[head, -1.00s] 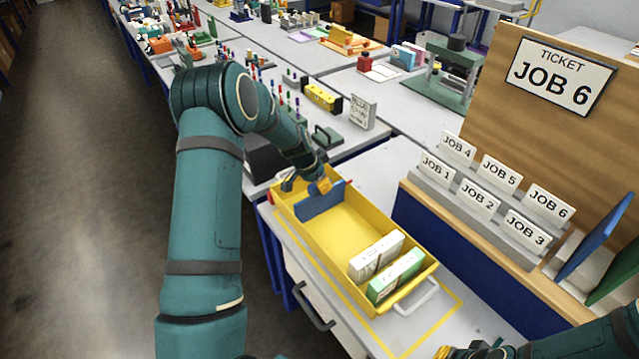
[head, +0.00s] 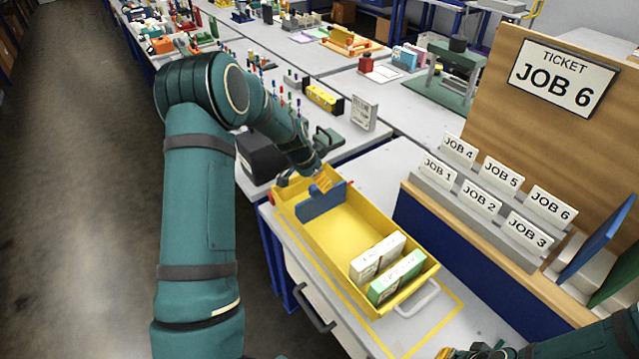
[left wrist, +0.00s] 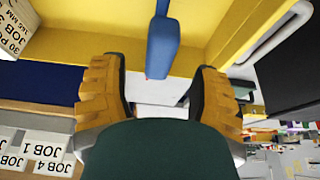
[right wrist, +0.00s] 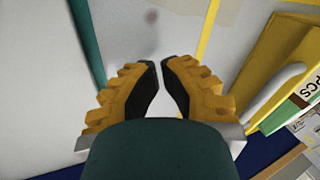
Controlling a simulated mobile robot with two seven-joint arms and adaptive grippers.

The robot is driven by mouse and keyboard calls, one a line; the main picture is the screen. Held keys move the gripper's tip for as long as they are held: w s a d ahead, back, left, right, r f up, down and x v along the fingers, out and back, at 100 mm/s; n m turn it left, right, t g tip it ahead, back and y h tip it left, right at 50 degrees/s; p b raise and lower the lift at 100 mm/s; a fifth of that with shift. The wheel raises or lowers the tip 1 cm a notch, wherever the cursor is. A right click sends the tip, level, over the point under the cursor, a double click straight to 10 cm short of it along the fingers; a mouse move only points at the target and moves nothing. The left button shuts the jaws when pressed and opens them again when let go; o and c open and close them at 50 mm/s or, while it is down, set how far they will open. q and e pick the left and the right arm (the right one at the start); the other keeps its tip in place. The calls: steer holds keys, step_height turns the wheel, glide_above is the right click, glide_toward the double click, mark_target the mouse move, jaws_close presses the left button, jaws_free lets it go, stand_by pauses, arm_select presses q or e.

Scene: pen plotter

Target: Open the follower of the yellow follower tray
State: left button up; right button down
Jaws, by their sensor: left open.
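The yellow follower tray (head: 352,222) sits on the bench in the head view, its long side running from upper left to lower right. Its follower, a blue upright plate (head: 322,201), stands across the tray near the far end. My left gripper (head: 318,181) is at that far end, close to the follower. In the left wrist view the blue follower (left wrist: 162,42) shows between and beyond the two open fingers; I cannot tell whether they touch it. My right gripper (right wrist: 160,75) hangs near the bench with its fingertips close together and nothing visible between them.
A white box (head: 377,258) and a green-and-white box (head: 397,277) stand in the near end of the tray. A grey handle (head: 420,302) is on the near end. A rack of job cards (head: 478,198) stands right of the tray. A dark box (head: 262,158) lies left of my left gripper.

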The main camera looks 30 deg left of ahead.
arm_select(q)
steer(key=v, duration=0.9)
steer(key=shift+s, duration=0.1)
arm_select(e)
steer(key=shift+s, duration=0.1)
